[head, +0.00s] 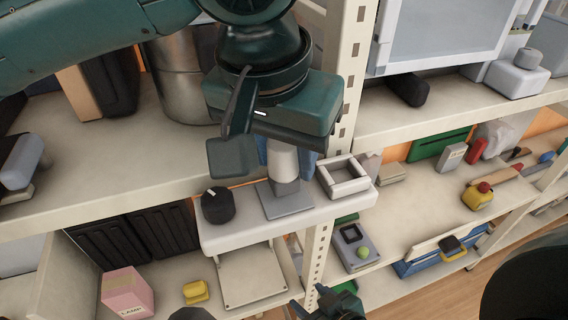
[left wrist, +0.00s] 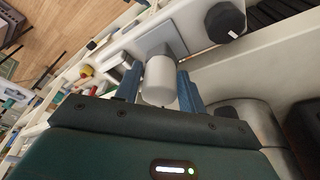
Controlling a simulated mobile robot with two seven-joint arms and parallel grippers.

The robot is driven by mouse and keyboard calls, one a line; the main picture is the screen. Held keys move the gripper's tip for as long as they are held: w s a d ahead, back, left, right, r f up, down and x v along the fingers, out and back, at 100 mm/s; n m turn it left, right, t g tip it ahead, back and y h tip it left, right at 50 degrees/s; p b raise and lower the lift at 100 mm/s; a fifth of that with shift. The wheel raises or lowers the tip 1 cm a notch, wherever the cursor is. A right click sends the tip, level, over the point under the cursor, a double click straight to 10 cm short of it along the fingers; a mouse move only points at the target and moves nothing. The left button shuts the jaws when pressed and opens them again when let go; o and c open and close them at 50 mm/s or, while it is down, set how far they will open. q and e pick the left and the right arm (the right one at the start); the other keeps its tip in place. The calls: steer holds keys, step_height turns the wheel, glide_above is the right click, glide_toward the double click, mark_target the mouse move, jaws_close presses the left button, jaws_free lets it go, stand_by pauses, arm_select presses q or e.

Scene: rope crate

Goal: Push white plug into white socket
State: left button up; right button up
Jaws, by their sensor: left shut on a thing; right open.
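My left gripper (head: 285,165) points down over the small white shelf ledge. Its blue fingers are shut on the white plug (head: 284,155), a pale upright cylinder. The plug also shows between the fingers in the left wrist view (left wrist: 159,80). Directly below the plug are a grey block (head: 287,187) and a flat grey square plate (head: 284,203) on the ledge. I cannot tell whether plug and block touch, or whether this block and plate belong to the white socket. My right gripper (head: 312,302) is open at the bottom edge, partly cut off.
A black knob (head: 217,206) stands left of the plate, and a white open square frame (head: 343,177) to its right, both on the white ledge (head: 230,237). A shelf upright (head: 345,100) rises behind. A pink box (head: 127,292) and a yellow item (head: 196,292) are lower left.

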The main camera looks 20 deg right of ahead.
arm_select(q)
steer(key=shift+r, duration=0.3)
steer(key=shift+r+p, duration=0.1)
steer(key=shift+p, duration=0.2)
steer(key=shift+r+p, duration=0.95)
steer(key=shift+r, duration=1.45)
steer(key=shift+w, duration=0.1)
